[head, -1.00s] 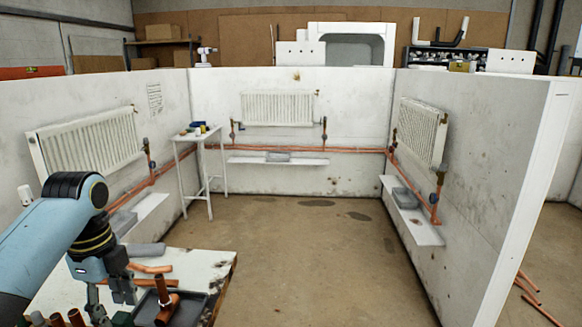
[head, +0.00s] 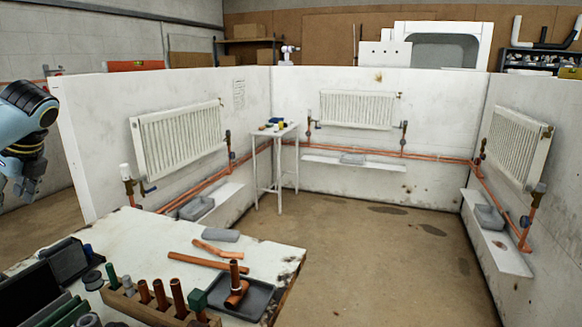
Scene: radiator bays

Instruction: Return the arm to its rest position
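My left arm comes in at the left edge of the head view, with its wrist raised. My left gripper (head: 24,188) hangs from it, partly cut off by the picture's edge. It is in front of the left bay wall, to the left of the workbench (head: 150,238) and apart from it. I see nothing held in it, but its fingers are too small and dark to tell open from shut. My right gripper is out of view.
On the workbench are a dark tray (head: 262,297) with a copper fitting (head: 236,290), loose copper pipes (head: 208,261), and a wooden rack (head: 150,313) of upright pieces. A white stand (head: 277,165) and radiators (head: 178,140) line the bay. The floor (head: 390,255) is clear.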

